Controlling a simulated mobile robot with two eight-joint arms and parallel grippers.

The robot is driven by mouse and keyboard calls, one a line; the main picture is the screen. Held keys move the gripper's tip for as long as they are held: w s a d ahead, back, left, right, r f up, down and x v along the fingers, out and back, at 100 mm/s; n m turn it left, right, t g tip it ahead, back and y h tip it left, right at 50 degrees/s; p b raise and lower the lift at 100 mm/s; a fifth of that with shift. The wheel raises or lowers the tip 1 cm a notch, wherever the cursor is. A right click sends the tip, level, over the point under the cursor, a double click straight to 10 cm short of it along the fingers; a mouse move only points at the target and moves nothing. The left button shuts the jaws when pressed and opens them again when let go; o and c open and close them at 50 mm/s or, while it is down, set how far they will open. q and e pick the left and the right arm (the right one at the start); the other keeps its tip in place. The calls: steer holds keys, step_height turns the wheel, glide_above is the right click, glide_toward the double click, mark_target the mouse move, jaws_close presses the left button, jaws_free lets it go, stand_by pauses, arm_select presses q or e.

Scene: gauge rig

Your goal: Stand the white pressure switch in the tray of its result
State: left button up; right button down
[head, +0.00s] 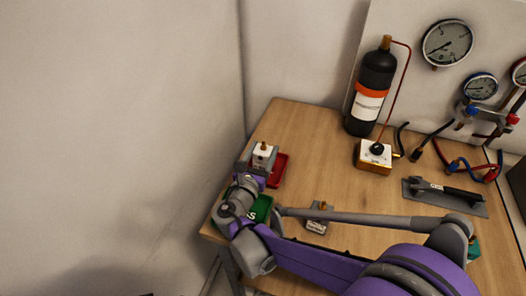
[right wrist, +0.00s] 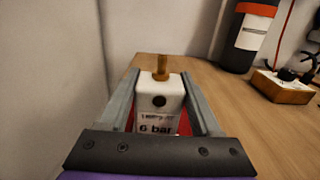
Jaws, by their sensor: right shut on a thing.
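The white pressure switch (head: 264,149) has a brass stem on top and stands upright at the left end of the table. In the right wrist view the switch (right wrist: 159,92) shows a dark round port and a label reading "6 bar". My right gripper (head: 258,162) is shut on it, with one finger on each side. The red tray (head: 281,171) lies beneath and beside the switch; whether the switch touches its floor is hidden. The green tray (head: 264,207) is nearer, partly covered by my right arm. My left gripper is not in view.
A black gas bottle (head: 371,95) and a yellow-sided box (head: 374,157) stand at the back. A small labelled grey block (head: 319,217) sits mid-table near my arm. A grey plate with a black handle (head: 446,195) lies right. Gauges (head: 447,44) and hoses are behind.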

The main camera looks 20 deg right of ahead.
steer(key=c, duration=0.5)
jaws_free()
steer(key=shift+f, duration=0.15)
steer(key=shift+c, duration=0.2)
steer(key=o, duration=0.5)
steer(key=shift+c, duration=0.2)
steer(key=shift+r, duration=0.2)
steer(key=v, duration=1.2)
steer(key=shift+p, duration=0.3)
